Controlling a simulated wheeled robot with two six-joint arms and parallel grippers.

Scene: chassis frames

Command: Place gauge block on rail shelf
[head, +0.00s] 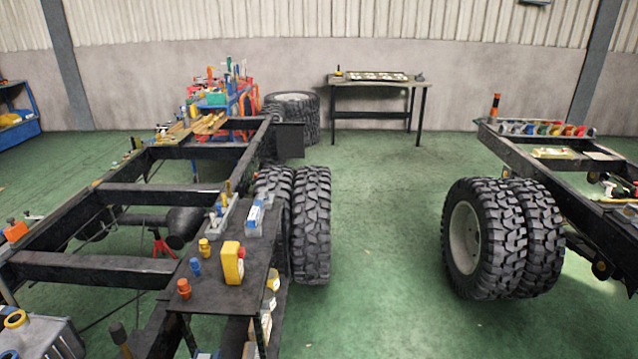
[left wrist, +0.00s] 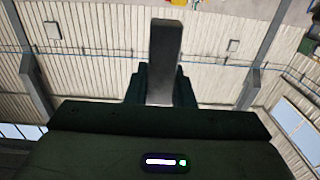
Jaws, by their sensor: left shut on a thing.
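In the left wrist view my left gripper (left wrist: 161,84) is shut on a grey rectangular block (left wrist: 165,48), which looks like the gauge block. The block stands out beyond the dark fingers, with wall and roof panels behind it. I cannot make out my left gripper or the block in the head view. A dark flat shelf (head: 222,297) runs along the near chassis rail in the head view and looks like the rail shelf. It holds a yellow device (head: 232,262), small orange, blue and yellow pieces, and a blue-and-white item (head: 255,217). My right gripper is not in view.
The black chassis frame (head: 110,270) and its paired tyres (head: 311,225) stand beside the shelf. Another chassis with large tyres (head: 485,237) is at right. A table (head: 375,83) stands at the back wall. The green floor between the chassis is clear.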

